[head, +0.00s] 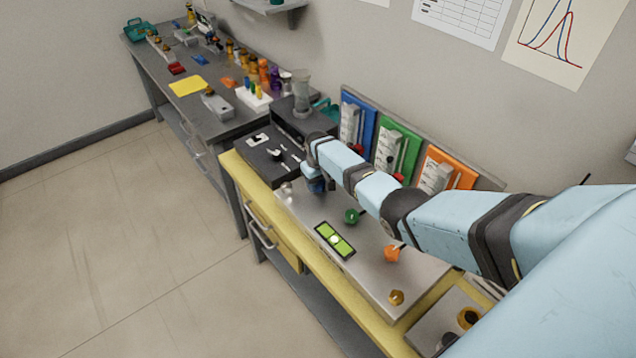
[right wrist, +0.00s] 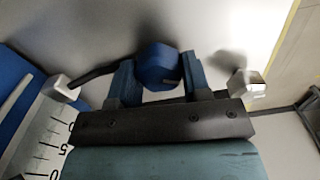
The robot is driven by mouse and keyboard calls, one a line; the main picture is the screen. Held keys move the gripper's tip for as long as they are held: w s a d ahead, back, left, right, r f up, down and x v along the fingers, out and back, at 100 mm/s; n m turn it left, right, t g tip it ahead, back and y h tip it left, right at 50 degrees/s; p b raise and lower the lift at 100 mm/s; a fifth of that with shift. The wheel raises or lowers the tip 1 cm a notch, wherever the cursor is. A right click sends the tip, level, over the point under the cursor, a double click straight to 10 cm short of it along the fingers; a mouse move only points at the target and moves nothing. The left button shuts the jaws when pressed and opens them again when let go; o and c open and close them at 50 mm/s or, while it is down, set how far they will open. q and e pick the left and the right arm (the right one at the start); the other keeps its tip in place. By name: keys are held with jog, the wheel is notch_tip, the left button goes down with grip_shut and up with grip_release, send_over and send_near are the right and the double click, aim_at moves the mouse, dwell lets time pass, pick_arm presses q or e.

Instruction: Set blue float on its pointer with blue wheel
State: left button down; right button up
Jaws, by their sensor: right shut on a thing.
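My right gripper (head: 316,184) reaches down to the metal deck in front of the blue panel (head: 369,107). In the right wrist view, the gripper (right wrist: 160,75) has its two blue fingers on either side of the dark blue faceted wheel (right wrist: 158,64) and is shut on it. The white scaled tube (head: 349,123) stands on the blue panel in the head view. In the right wrist view, part of its scale (right wrist: 45,135) shows at lower left. The blue float and its pointer are too small or hidden to make out. My left gripper is not in view.
A green wheel (head: 352,215) and an orange wheel (head: 392,253) sit on the same metal deck, near a lit green display (head: 335,239). Green (head: 411,139) and orange (head: 462,177) panels stand beside the blue one. A dark device (head: 268,154) is at the deck's far end.

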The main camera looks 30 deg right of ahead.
jog(key=o, duration=0.9)
notch_tip(320, 180, up, 14)
jog(key=shift+f, duration=0.1)
dwell(0.5)
